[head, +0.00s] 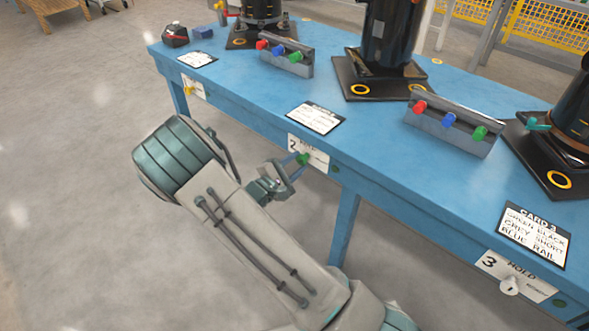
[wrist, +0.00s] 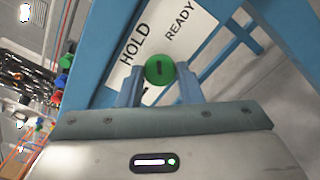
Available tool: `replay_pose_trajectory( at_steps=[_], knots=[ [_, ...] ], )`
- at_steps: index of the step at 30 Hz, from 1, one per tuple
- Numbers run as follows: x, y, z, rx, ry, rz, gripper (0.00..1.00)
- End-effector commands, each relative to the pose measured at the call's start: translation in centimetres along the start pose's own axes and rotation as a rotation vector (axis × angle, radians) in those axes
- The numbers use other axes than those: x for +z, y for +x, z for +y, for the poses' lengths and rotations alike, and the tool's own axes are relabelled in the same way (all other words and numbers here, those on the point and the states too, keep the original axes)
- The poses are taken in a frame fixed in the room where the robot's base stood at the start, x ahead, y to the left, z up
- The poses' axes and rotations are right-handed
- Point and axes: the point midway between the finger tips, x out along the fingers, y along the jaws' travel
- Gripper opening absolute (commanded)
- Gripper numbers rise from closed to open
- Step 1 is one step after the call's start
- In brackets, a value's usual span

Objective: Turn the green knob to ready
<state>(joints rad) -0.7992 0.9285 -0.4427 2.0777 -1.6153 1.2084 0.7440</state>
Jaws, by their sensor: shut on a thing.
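The green knob (head: 303,158) sits on the white plate numbered 2 (head: 318,160) on the blue table's front edge. In the wrist view the knob (wrist: 159,70) is round with a short dark mark on its face. The plate reads HOLD (wrist: 134,45) at left and READY (wrist: 180,20) at right. The mark runs nearly upright in that view; I cannot tell which label it points at. My gripper (wrist: 159,84) is shut on the knob, one blue finger on each side. In the head view my gripper (head: 296,165) reaches the plate from the front left.
The blue table (head: 240,95) carries black compressors (head: 390,35), grey racks with coloured pieces (head: 450,132) and cards (head: 316,118). The floor in front is clear.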

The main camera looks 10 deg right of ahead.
Motion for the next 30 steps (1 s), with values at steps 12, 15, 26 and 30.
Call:
replay_pose_trajectory(
  at_steps=[12,15,26,30],
  knots=[
    [-0.21,0.03,-0.62,-0.005,0.383,-0.003,0.1],
    [-0.17,0.04,-0.6,-0.004,0.46,-0.004,0.1],
    [0.01,0.07,-0.5,-0.006,0.639,-0.006,0.1],
    [0.07,0.07,-0.46,-0.006,0.668,-0.006,0.1]
  ],
)
